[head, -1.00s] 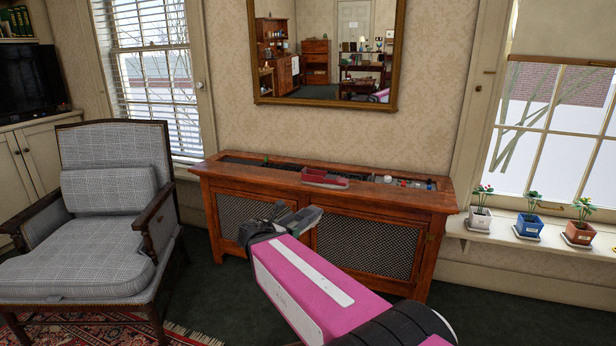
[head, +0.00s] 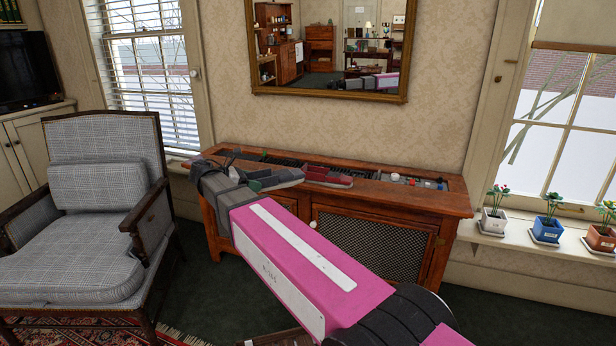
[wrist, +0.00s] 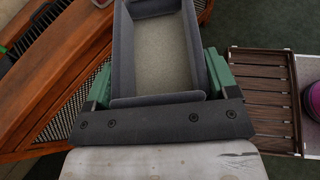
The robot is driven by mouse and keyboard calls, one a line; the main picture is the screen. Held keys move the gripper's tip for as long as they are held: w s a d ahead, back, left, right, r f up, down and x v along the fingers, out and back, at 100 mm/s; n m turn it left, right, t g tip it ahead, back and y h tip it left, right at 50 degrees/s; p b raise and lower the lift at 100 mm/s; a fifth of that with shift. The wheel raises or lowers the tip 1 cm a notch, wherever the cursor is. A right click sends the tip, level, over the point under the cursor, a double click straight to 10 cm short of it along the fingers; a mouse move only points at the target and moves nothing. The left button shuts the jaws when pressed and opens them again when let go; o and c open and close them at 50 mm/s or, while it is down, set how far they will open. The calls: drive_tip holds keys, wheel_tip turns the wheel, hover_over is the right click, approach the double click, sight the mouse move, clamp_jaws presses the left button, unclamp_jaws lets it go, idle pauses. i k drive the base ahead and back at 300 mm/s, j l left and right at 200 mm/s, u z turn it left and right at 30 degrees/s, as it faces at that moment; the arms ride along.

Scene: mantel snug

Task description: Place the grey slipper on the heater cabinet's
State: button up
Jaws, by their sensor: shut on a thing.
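The grey slipper (head: 282,178) is held in my gripper (head: 252,183), at about the height of the heater cabinet's top. In the wrist view the slipper (wrist: 158,50) fills the upper middle, its open side facing the camera, between the green fingers of my gripper (wrist: 160,78). The heater cabinet (head: 440,205) is brown wood with mesh doors and a dark grille set in its top. The slipper appears over the top's front left part; I cannot tell whether it touches. A red slipper (head: 328,178) lies on the top, just right of the grey one.
Small items (head: 412,181) stand on the cabinet's right part. An armchair (head: 95,200) is at the left. Several potted plants (head: 547,228) line the right windowsill. A mirror (head: 330,93) hangs above the cabinet. A slatted wooden piece (wrist: 265,95) shows low at the right in the wrist view.

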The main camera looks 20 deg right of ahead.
sight(394, 194)
drive_tip(key=i, duration=0.85)
